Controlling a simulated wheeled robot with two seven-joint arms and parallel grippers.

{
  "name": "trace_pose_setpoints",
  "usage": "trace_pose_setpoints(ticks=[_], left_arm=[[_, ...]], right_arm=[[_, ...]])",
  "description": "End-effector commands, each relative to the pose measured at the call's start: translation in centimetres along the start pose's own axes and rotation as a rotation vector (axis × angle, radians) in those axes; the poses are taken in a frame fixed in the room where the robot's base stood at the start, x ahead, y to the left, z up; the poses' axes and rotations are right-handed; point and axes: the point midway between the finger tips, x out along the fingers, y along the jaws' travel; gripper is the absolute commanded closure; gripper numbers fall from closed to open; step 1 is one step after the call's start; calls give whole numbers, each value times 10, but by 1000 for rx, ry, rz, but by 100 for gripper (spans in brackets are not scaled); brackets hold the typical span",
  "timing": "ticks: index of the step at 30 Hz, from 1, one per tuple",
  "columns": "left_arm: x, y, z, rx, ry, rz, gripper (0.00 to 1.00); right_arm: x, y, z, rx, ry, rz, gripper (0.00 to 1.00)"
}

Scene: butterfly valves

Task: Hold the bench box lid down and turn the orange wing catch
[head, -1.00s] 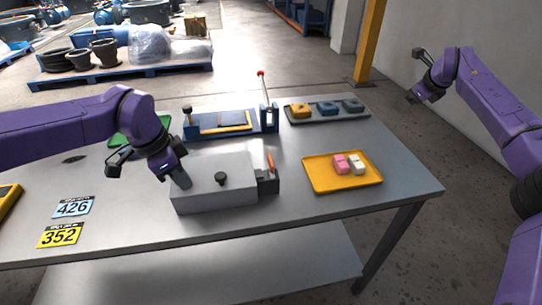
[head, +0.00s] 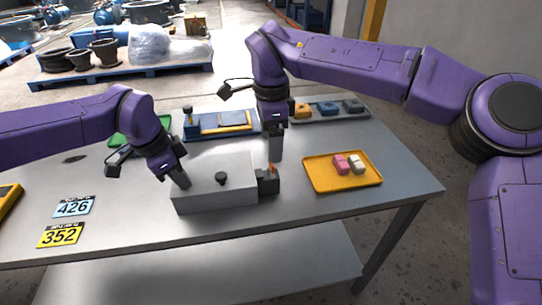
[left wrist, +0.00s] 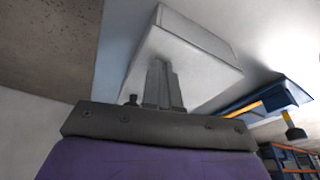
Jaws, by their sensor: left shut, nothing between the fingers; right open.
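In the left wrist view the shut fingers (left wrist: 164,88) appear against the pale box (left wrist: 190,55); contact is hard to confirm. The orange wing catch (head: 272,168) sits on the dark block at the box's right end, partly hidden. My right gripper (head: 275,150) is open, pointing down just above and behind the catch.
A yellow tray (head: 318,184) with pink and white blocks lies to the right. A blue fixture (head: 190,130) and a dark tray (head: 310,116) with several coloured pieces stand behind. Number cards (head: 72,207) lie at left. The front table edge is clear.

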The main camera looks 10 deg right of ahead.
Motion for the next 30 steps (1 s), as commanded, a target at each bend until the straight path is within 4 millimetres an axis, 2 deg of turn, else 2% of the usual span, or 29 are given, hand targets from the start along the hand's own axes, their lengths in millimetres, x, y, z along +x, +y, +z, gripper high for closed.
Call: trace_pose_setpoints(ticks=[3, 7, 11, 17, 18, 23, 30], left_arm=[[2, 1, 1, 0, -3, 4, 100], [2, 1, 1, 1, -3, 4, 100], [2, 1, 1, 1, -3, 4, 100], [2, 1, 0, 1, -3, 4, 100], [2, 1, 0, 1, -3, 4, 100], [3, 1, 0, 1, -3, 4, 100], [3, 1, 0, 2, -3, 4, 100]], right_arm=[[27, 0, 0, -1, 0, 2, 19], [46, 0, 0, 1, 0, 1, 19], [53, -1, 0, 2, -1, -2, 19], [54, -1, 0, 2, -1, -3, 19], [54, -1, 0, 2, -1, -3, 22], [54, -1, 0, 2, -1, -2, 74], [54, 0, 0, 10, -1, -1, 75]])
